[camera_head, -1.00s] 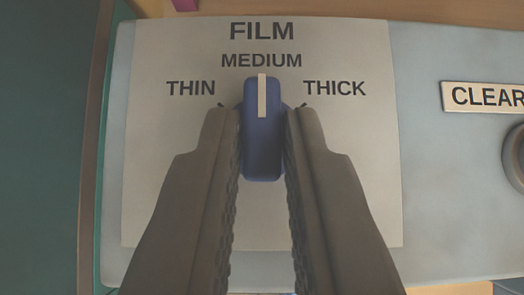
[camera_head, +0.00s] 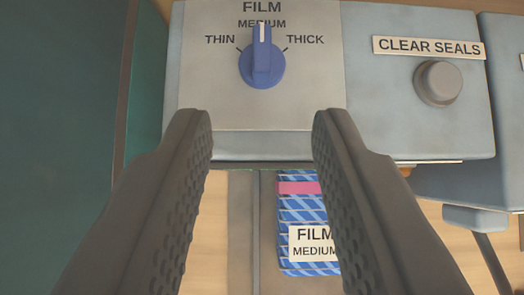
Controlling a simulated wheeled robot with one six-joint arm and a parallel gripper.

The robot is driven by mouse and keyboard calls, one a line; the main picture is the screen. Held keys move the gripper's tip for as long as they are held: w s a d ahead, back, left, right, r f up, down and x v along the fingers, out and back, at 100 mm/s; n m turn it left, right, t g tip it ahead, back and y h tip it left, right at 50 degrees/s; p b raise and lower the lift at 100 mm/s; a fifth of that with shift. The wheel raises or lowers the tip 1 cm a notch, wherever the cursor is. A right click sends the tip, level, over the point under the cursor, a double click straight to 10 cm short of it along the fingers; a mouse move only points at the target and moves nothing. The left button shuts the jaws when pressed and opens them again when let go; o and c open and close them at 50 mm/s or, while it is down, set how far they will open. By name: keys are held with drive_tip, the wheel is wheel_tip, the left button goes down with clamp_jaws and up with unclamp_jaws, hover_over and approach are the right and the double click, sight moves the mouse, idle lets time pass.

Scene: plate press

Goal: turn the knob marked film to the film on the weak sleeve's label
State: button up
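The blue knob (camera_head: 262,62) sits on a light panel marked FILM, with THIN at left, MEDIUM at top and THICK at right. Its pale pointer line points up at MEDIUM. A blue striped sleeve (camera_head: 302,212) with a pink band (camera_head: 299,188) lies below the panel; its label (camera_head: 313,243) reads FILM MEDIUM. Its right side is partly hidden by my right finger. My gripper (camera_head: 262,120) is open and empty, its fingertips below the knob in the picture and apart from it.
Right of the knob is a grey round button (camera_head: 438,82) under a plate reading CLEAR SEALS (camera_head: 428,47). Another grey-blue housing (camera_head: 500,110) stands at the right edge. A dark green surface (camera_head: 65,110) fills the left.

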drive_tip(key=v, duration=0.8)
